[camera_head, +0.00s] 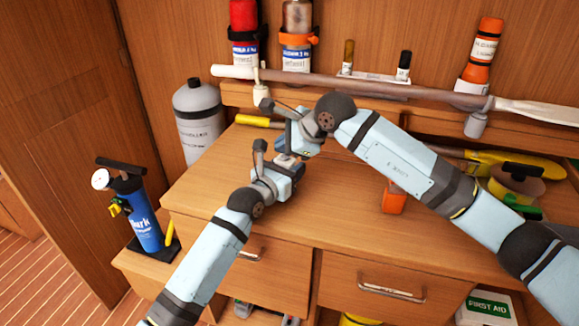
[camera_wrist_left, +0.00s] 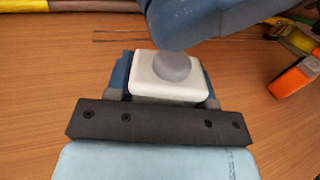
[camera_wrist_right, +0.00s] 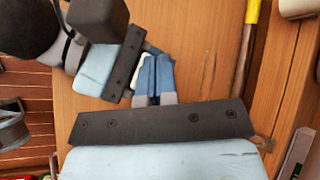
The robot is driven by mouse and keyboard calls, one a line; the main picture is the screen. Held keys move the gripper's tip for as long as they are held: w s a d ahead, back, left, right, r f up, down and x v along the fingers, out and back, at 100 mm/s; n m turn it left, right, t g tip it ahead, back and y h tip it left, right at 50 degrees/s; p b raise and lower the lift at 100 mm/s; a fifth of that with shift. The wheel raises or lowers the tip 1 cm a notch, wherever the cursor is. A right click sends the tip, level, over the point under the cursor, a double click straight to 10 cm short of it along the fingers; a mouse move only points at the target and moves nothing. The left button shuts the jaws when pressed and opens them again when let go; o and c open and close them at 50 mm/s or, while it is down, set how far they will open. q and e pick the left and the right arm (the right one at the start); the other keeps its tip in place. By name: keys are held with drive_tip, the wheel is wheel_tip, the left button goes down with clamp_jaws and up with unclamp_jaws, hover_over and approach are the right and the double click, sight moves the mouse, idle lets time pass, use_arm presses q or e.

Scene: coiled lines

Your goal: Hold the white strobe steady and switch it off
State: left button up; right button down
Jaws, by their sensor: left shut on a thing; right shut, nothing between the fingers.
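The white strobe (camera_wrist_left: 165,88) is a small white block with a round grey dome on top, seen in the left wrist view. My left gripper (camera_wrist_left: 165,85) is shut on it, with a blue finger on each side, just above the wooden desktop. In the head view the left gripper (camera_head: 289,168) and right gripper (camera_head: 296,150) nearly meet, and they mostly hide the strobe. My right gripper (camera_wrist_right: 157,72) is shut and empty, its blue fingers close beside the strobe, whose white edge (camera_wrist_right: 139,70) shows in the right wrist view. I cannot tell whether they touch it.
An orange item (camera_head: 394,198) stands on the desk (camera_head: 205,190) right of the grippers. A long pole (camera_head: 400,90) crosses behind, below bottles on the shelf. A grey cylinder (camera_head: 198,120) and a blue pump (camera_head: 140,215) stand at left. The front left desktop is clear.

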sight(285, 157)
drive_tip(key=shift+r, duration=0.3)
drive_tip(key=shift+r, duration=0.1)
drive_tip(key=shift+r, duration=2.95)
use_arm(q)
drive_tip(key=o, duration=1)
drive_tip(key=shift+o, duration=0.2)
